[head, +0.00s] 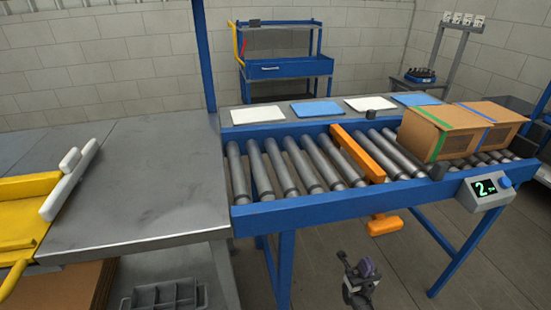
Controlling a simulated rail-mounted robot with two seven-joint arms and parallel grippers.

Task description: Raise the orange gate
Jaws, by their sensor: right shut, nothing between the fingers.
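The orange gate (358,152) is a flat bar lying across the roller conveyor (290,168), from the back rail to the front rail. An orange handle (384,224) hangs at the front, below the blue front rail. My right gripper (356,268) is at the bottom of the view, below and a little left of the handle. It is shut, empty and apart from the handle. My left gripper is not in view.
Cardboard boxes (430,137) with green and blue tape sit on the rollers right of the gate. A display box (487,190) is mounted on the front rail. A bare grey table (150,180) adjoins the conveyor's left end. Blue conveyor legs (286,270) stand below.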

